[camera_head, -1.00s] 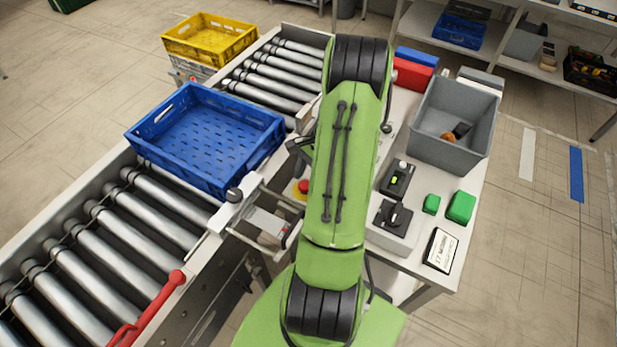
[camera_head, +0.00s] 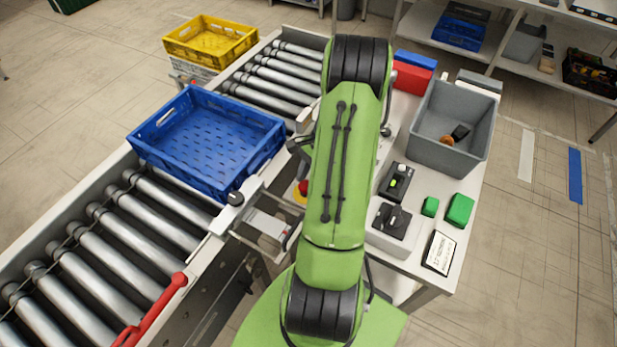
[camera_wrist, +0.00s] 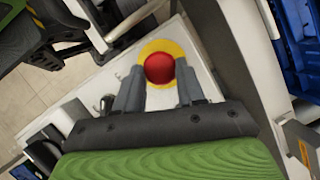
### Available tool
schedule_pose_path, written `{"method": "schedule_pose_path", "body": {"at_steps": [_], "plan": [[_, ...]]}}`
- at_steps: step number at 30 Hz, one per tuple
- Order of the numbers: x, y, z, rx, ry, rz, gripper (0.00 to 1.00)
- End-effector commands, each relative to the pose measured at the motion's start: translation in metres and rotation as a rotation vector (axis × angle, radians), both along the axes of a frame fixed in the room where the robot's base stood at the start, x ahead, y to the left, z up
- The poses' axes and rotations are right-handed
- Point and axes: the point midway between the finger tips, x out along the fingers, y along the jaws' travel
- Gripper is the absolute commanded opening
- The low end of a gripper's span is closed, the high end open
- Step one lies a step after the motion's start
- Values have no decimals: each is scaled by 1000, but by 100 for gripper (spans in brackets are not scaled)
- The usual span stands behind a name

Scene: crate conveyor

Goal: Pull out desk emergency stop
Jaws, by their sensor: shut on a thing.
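The emergency stop is a red mushroom button on a yellow round plate. In the wrist view the red button (camera_wrist: 159,68) sits between the two fingers of my gripper (camera_wrist: 160,80), which are shut on it from both sides. The yellow plate (camera_wrist: 147,50) shows around and behind the button. The fingers are hidden under the arm in that view.
A blue crate (camera_head: 262,146) stands on the roller conveyor (camera_head: 97,241) to the left. The desk (camera_head: 437,185) carries a grey bin (camera_head: 450,155), a switch box (camera_head: 386,239), green blocks (camera_head: 460,210) and a small display (camera_head: 440,251). A red lever (camera_head: 155,308) is at the front left.

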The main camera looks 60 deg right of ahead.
Motion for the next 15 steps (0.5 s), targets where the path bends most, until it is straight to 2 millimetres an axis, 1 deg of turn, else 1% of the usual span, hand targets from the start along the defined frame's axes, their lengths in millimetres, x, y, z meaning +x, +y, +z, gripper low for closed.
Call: {"method": "schedule_pose_path", "body": {"at_steps": [2,3,7,8,15], "plan": [[0,0,-1,-1,-2,1,0],[1,0,-1,-1,-2,1,43],[0,0,-1,-1,-2,1,63],[0,0,-1,-1,-2,1,64],[0,0,-1,0,0,1,64]]}}
